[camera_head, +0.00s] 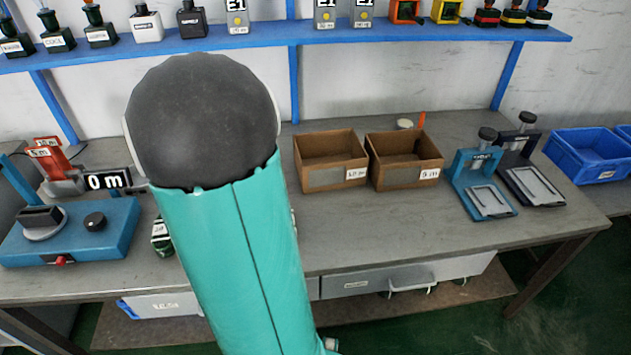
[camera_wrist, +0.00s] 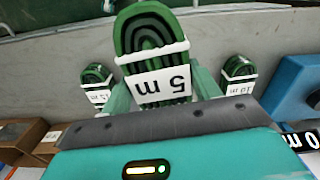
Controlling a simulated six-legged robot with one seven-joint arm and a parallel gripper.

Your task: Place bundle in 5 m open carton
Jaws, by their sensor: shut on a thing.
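A green coiled bundle (camera_wrist: 150,38) with a white band marked 5 m is between the fingers of my gripper (camera_wrist: 162,92) in the wrist view. My gripper is shut on it. The grey bench lies behind the bundle; I cannot tell the height above it. In the head view my arm hides the gripper and the held bundle. An open brown carton (camera_head: 428,178), whose label appears to read 5 m, stands on the bench right of my arm. It looks empty.
Two other green bundles (camera_wrist: 97,76) (camera_wrist: 238,69) lie on the bench. A blue device (camera_head: 110,225) and a 0 m sign (camera_head: 107,181) stand left. Two small presses (camera_head: 485,185) (camera_head: 530,170) stand right of the cartons. A blue shelf (camera_head: 440,37) runs above.

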